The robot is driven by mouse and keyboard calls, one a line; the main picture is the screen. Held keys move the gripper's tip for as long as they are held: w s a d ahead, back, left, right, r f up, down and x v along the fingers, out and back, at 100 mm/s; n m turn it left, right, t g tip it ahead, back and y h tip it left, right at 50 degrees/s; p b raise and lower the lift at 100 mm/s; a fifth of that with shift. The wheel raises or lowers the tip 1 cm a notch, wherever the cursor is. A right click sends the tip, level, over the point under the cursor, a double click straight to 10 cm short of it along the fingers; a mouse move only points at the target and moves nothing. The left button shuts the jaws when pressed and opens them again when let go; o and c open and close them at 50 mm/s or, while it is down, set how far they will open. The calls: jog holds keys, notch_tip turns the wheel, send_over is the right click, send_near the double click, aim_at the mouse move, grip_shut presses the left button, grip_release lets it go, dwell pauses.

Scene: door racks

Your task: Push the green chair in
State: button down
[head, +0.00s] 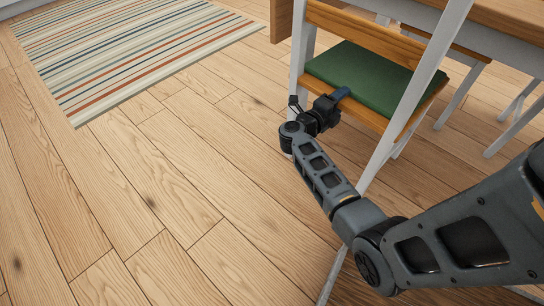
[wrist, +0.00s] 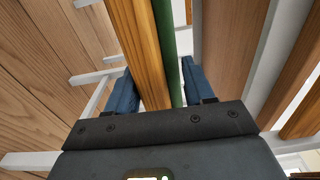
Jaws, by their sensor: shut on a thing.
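The green chair has a green seat cushion (head: 362,76) on a wooden seat, a wooden back slat and white legs. It stands at the upper right in the head view, beside the table. My gripper (head: 342,94) is shut on the edge of the chair's seat, with my arm reaching in from the lower right. In the wrist view, the blue fingers of my gripper (wrist: 158,85) lie on both sides of the seat's wooden edge (wrist: 140,45) and green cushion (wrist: 165,45). The far ends of the chair's legs are partly hidden.
A wooden table (head: 512,20) with a white frame stands at the upper right. Another chair (head: 468,52) with white legs shows beyond the green one. A striped rug (head: 130,50) lies at the upper left. The wooden floor (head: 150,200) at left and front is clear.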

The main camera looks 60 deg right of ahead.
jog(key=shift+s+a+f, duration=0.15)
jog(key=shift+s+f, duration=0.15)
jog(key=c, duration=0.8)
grip_release()
jog(key=o, duration=0.4)
jog(key=shift+w+r, duration=0.15)
jog(key=shift+r, duration=0.05)
jog(key=shift+o, duration=0.2)
jog(key=shift+w, duration=0.1)
jog(key=shift+r, duration=0.1)
jog(key=p+v, duration=0.2)
jog(key=v, duration=1)
jog(key=shift+a+r, duration=0.1)
